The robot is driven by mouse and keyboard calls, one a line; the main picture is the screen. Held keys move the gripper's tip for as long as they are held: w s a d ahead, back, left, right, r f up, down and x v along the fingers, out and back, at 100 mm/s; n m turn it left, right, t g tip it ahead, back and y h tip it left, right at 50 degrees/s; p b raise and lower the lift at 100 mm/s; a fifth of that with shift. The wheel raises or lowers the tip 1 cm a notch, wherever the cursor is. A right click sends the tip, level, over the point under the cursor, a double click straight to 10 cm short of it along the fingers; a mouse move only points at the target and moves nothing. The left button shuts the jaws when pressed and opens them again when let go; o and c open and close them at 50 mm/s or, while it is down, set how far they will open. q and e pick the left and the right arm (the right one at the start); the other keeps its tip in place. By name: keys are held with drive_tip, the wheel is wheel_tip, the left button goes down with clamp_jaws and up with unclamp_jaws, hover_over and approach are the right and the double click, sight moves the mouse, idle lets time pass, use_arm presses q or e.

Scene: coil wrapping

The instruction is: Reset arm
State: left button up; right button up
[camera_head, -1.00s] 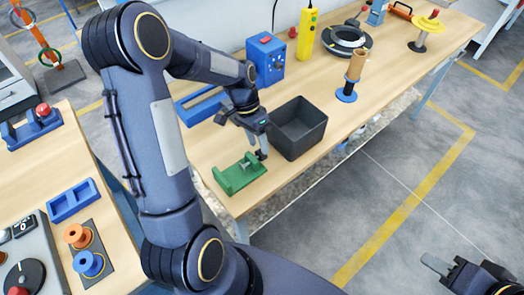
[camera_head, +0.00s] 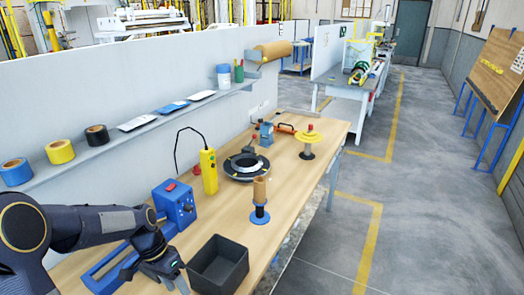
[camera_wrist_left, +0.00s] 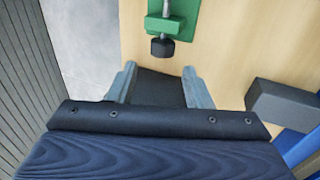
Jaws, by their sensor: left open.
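My left arm comes in at the lower left of the head view. Its gripper (camera_head: 172,284) hangs over the wooden bench, just left of the black bin (camera_head: 218,264). In the left wrist view the two fingers of this gripper (camera_wrist_left: 158,82) stand apart. A dark surface shows between them, and I cannot tell what it is. A green fixture (camera_wrist_left: 187,20) with a black knob (camera_wrist_left: 162,47) lies beyond the fingertips, apart from them. My right gripper is outside both current views.
A blue frame (camera_head: 105,270) and blue box (camera_head: 176,205) stand near my left arm. A yellow pendant (camera_head: 208,171), black ring (camera_head: 246,167) and orange cylinder on a blue base (camera_head: 260,217) are farther along the bench.

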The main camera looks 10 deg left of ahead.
use_arm(q)
drive_tip(key=s+d+r+n+t, duration=0.3)
drive_tip(key=s+r, duration=0.3)
drive_tip(key=s, duration=0.3)
drive_tip(key=s+d+r+n+t+b, duration=0.1)
drive_tip(key=s+d+r+n+t, duration=0.2)
drive_tip(key=s, duration=0.7)
wheel_tip(320, 180, up, 3)
drive_tip(key=shift+d+f+t, duration=0.1)
drive_tip(key=shift+d+t, duration=0.25)
drive_tip(key=shift+t, duration=0.15)
